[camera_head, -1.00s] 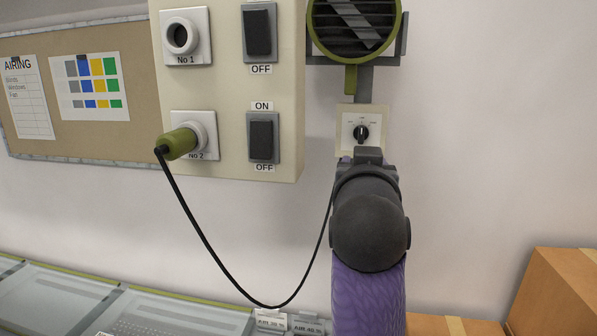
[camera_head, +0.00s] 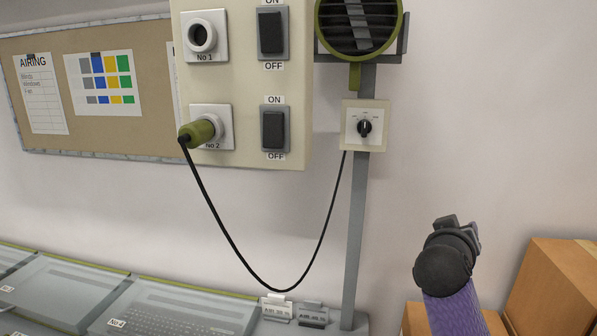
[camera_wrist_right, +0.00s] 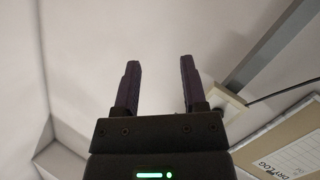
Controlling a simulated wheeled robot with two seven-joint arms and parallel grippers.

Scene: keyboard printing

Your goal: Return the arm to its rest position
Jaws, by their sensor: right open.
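My right arm, purple with a dark wrist, shows at the lower right of the head view, with its right gripper (camera_head: 456,224) well clear of the wall panel. In the right wrist view the right gripper (camera_wrist_right: 158,85) has its two dark fingers apart with nothing between them. The fingers point toward the blank wall. The rotary dial (camera_head: 364,127) on its cream plate is up and left of the gripper, apart from it. My left gripper is not in view.
A switch panel (camera_head: 297,140) holds two sockets and two switches. A green plug (camera_head: 200,133) sits in socket No 2, its black cable (camera_head: 222,228) hanging in a loop. A fan (camera_head: 358,25) is above the dial. Cardboard boxes (camera_head: 552,290) stand at the lower right.

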